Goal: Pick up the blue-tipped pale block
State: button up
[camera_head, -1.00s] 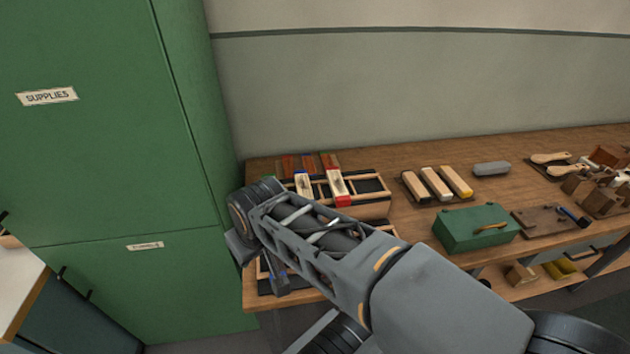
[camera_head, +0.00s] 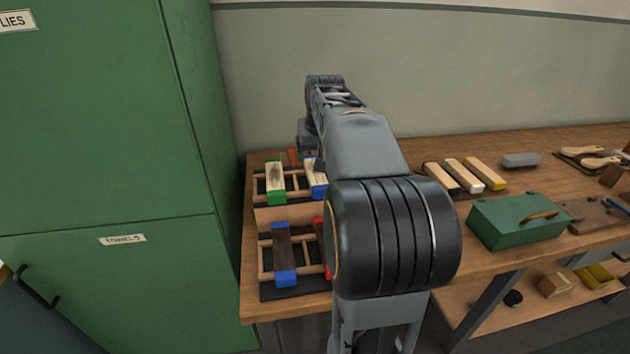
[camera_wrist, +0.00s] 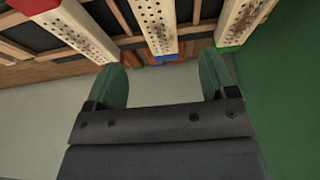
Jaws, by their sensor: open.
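The blue-tipped pale block (camera_head: 315,180) lies on the rear wooden rack at the left end of the bench, partly hidden by my arm in the head view. In the wrist view the blue-tipped pale block (camera_wrist: 158,22) has dark dots on its face and its blue end toward my gripper. My gripper (camera_wrist: 161,78) is open and empty, its two green fingers apart. The block lies beyond the fingertips, in line with the gap between them, and I see no contact. In the head view the fingers are hidden.
A green-tipped pale block (camera_head: 275,180) lies left of the blue-tipped one; a red-tipped block (camera_wrist: 82,32) flanks its other side. A dark blue-ended block (camera_head: 283,250) lies on the front rack. The green cabinet (camera_head: 130,150) stands close left. A green box (camera_head: 510,225) is to the right.

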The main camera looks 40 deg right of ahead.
aim_at(315, 175)
jog(key=shift+b+x, duration=0.75)
jog(key=shift+x, duration=3.8)
jog(key=shift+c, duration=0.3)
jog(key=shift+r, duration=0.1)
jog(key=c, duration=1)
